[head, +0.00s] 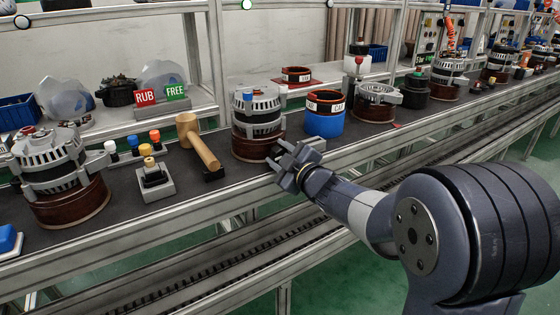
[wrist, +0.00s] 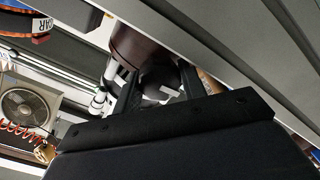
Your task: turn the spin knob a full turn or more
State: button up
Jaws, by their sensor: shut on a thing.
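The spin knob (wrist: 158,78) is a dark round piece with a pale mark, on the side of a brown round base (head: 246,148). My gripper (wrist: 160,88) is shut on the knob, one finger on each side of it. In the head view my gripper (head: 283,155) reaches the front right of that base, and its fingers mostly hide the knob. A silver and black alternator (head: 258,108) with a blue cap stands on the base. The brown base also shows in the wrist view (wrist: 130,45).
A wooden mallet (head: 200,145) lies left of the base. A blue ring labelled CAR (head: 324,122) stands close on the right. RUB (head: 146,99) and FREE (head: 175,91) signs stand behind. Another alternator (head: 55,170) is at far left. The bench's front edge is below my gripper.

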jog(key=shift+n, duration=0.3)
dwell(0.4)
jog(key=o, duration=0.9)
jog(key=shift+o, duration=0.3)
jog(key=shift+f, duration=0.1)
jog(key=shift+s+f, duration=0.1)
